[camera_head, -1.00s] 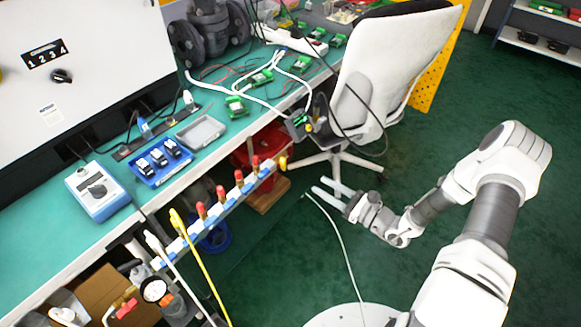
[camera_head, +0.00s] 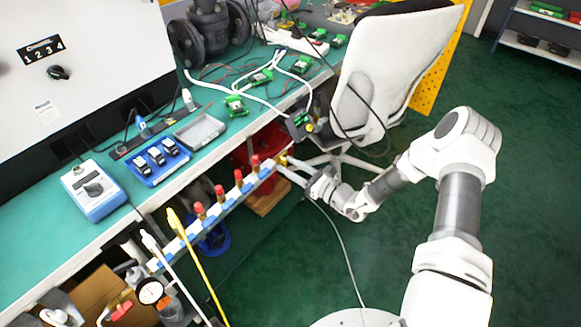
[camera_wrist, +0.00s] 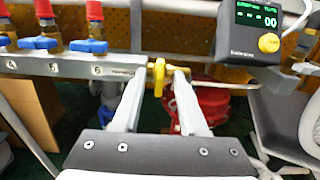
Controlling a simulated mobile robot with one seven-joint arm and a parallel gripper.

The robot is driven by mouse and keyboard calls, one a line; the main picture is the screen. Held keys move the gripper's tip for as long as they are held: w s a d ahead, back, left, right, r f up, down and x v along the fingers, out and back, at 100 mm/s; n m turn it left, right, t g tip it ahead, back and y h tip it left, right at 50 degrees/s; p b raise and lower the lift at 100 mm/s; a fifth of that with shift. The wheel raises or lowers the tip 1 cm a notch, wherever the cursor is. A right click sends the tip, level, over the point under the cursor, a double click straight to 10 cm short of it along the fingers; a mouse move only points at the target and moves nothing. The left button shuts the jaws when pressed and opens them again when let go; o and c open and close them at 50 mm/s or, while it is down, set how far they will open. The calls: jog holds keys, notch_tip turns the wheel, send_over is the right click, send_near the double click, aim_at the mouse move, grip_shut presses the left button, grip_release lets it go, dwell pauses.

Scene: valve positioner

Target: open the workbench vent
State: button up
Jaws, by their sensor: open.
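A manifold rail with several red-capped fittings and blue valve handles (camera_head: 226,206) runs along the front of the workbench (camera_head: 130,215). A small yellow lever (camera_wrist: 158,78) sits at the rail's right end, and I take it to be the vent. My gripper (camera_wrist: 160,74) is open, with one finger on each side of the yellow lever in the wrist view. I cannot tell whether either finger touches it. In the head view my gripper (camera_head: 281,166) reaches the rail's right end, where a bit of the yellow lever (camera_head: 284,158) shows beside the fingertips.
A small box with a green display and yellow knob (camera_wrist: 262,30) hangs at the right, close to my right finger. A white chair (camera_head: 385,75) stands to the right.

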grip_shut()
jog(key=shift+m, duration=0.3)
jog(key=m+p, duration=0.1)
jog(key=m, duration=0.4)
jog(key=m+p, duration=0.2)
jog(key=m, duration=0.4)
jog(key=m+p, duration=0.1)
jog(key=m, duration=0.5)
jog(key=shift+w+d+f, duration=0.1)
jog(key=shift+d+f, duration=0.05)
jog(key=shift+f, duration=0.15)
jog(key=shift+m, duration=0.3)
dwell(0.3)
grip_release()
